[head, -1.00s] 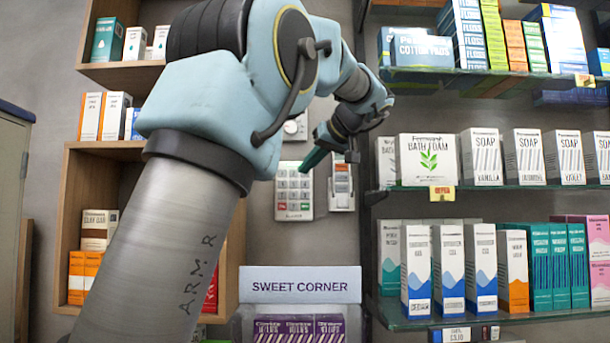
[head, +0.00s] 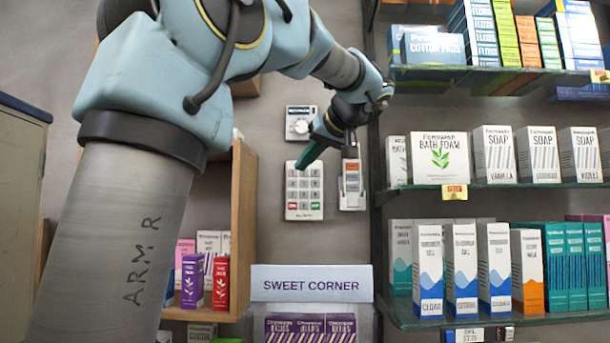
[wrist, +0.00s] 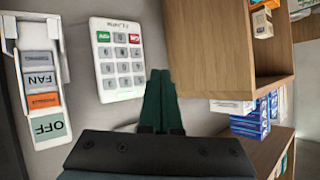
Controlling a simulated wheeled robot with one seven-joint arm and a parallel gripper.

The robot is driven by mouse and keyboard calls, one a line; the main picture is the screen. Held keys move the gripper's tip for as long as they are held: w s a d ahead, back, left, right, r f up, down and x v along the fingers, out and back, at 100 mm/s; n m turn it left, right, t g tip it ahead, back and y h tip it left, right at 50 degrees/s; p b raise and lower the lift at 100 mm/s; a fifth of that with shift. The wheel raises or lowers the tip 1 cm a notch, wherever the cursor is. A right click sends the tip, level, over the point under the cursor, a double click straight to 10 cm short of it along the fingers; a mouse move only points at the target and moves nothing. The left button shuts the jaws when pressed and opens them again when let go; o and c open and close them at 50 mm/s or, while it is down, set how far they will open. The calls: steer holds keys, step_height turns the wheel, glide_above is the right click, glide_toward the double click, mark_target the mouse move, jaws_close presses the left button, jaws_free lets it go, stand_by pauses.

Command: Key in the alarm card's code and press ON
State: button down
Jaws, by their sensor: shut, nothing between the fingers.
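A white wall keypad (head: 304,212) with grey keys has a green key and a red key in its bottom row. It shows upside down in the wrist view (wrist: 117,68). My gripper (head: 302,165) is shut and empty, with dark green fingers. In the head view its tips overlap the keypad's upper part. In the wrist view my gripper (wrist: 160,73) has its tips beside the keypad's right edge. I cannot tell whether they touch anything. I cannot make out an alarm card with a code.
A white unit (head: 351,187) with labelled tabs, including FAN and OFF, hangs right of the keypad. A dial box (head: 301,122) is above. A wooden shelf (head: 243,230) stands left, glass shelves (head: 540,184) right, and a SWEET CORNER display (head: 312,284) below.

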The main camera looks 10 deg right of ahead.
steer(key=shift+w, duration=0.15)
steer(key=p, duration=0.6)
glide_toward(304, 173)
steer(key=w+a+f, duration=0.3)
steer(key=a, duration=0.1)
steer(key=shift+w+f, duration=0.25)
steer(key=shift+f, duration=0.1)
stand_by(1.4)
steer(key=shift+w, duration=0.4)
steer(key=shift+w+d, duration=0.1)
steer(key=shift+w, duration=0.25)
stand_by(0.5)
steer(key=shift+s, duration=0.1)
steer(key=shift+s+b, duration=0.65)
steer(key=shift+b, duration=0.05)
